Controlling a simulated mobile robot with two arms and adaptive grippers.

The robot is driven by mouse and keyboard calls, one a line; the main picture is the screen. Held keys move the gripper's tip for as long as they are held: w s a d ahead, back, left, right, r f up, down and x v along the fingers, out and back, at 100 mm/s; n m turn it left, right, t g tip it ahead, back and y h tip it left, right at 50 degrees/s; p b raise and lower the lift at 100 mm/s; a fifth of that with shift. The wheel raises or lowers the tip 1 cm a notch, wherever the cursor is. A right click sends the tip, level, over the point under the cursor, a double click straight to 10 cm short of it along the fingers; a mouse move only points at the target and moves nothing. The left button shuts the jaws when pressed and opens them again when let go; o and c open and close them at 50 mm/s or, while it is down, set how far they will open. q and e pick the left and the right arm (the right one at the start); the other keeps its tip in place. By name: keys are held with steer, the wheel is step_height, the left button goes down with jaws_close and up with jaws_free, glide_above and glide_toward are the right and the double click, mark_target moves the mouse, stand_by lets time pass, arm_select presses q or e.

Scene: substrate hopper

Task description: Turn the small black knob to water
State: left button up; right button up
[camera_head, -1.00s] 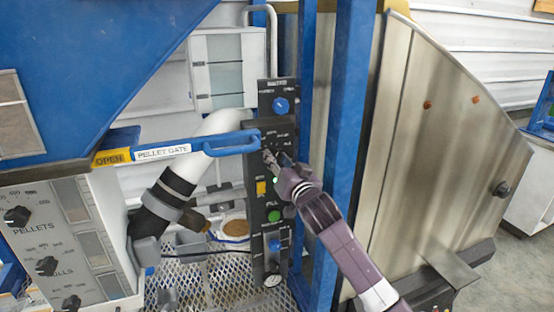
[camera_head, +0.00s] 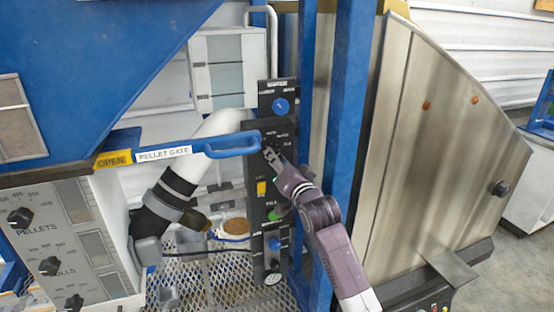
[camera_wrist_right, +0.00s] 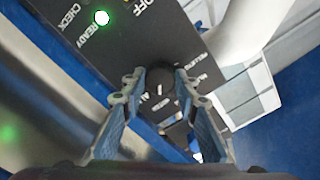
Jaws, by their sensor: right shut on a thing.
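The small black knob (camera_wrist_right: 157,82) sits on a dark control panel (camera_head: 264,106) with white labels. In the right wrist view it lies between the two fingertips of my right gripper (camera_wrist_right: 154,84), which is shut on it. My left gripper is not in view.
A blue pellet gate handle (camera_head: 232,147) ends close to my right gripper's left side. A blue post (camera_head: 345,120) stands right of the panel. A green light (camera_wrist_right: 102,18) glows on the panel.

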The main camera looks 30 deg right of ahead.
steer(key=o, duration=1.1)
steer(key=shift+o, duration=0.2)
steer(key=v, duration=1.2)
